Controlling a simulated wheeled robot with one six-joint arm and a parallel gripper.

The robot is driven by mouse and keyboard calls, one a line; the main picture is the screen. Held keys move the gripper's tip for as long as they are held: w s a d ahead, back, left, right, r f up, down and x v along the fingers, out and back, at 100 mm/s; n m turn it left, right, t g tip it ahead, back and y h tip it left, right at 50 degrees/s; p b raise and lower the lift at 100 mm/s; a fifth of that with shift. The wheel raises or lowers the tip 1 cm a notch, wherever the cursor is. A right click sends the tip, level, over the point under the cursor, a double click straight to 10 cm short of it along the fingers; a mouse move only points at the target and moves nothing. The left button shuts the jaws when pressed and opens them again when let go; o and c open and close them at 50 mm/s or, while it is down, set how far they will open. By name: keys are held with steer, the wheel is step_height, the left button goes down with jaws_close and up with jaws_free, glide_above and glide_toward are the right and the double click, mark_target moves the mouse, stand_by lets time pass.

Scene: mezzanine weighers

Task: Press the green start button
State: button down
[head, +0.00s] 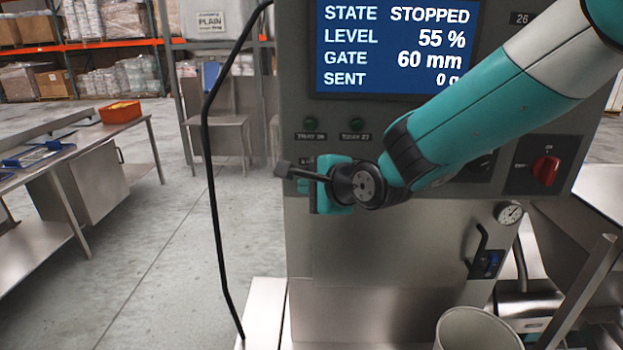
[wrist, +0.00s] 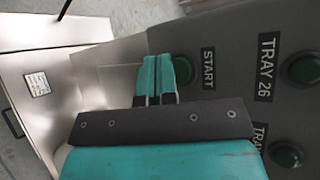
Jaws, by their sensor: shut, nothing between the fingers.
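The green start button (wrist: 184,70) shows in the wrist view beside the START label (wrist: 208,68), partly hidden by my fingers. My gripper (wrist: 157,62) is shut and empty, its teal fingertips right next to the button. I cannot tell whether they touch it. In the head view my gripper (head: 322,197) is in front of the lower left of the control panel (head: 440,130) and hides most of the button area. The screen (head: 395,45) reads STATE STOPPED, LEVEL 55 %, GATE 60 mm.
Two more green buttons, for tray 26 (head: 309,124) and tray 27 (head: 356,124), sit above. A red rotary switch (head: 546,169) is at the panel's right. A black cable (head: 208,150) hangs at the left. A steel bench (head: 70,180) stands farther left, with open floor between.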

steer(key=shift+w, duration=0.1)
steer(key=shift+w, duration=0.35)
steer(key=shift+w, duration=0.4)
stand_by(0.8)
stand_by(0.4)
steer(key=shift+s+b, duration=0.3)
steer(key=shift+s, duration=0.5)
steer(key=shift+s, duration=0.1)
steer(key=s+b, duration=0.1)
steer(key=s, duration=0.4)
steer(key=shift+w, duration=0.1)
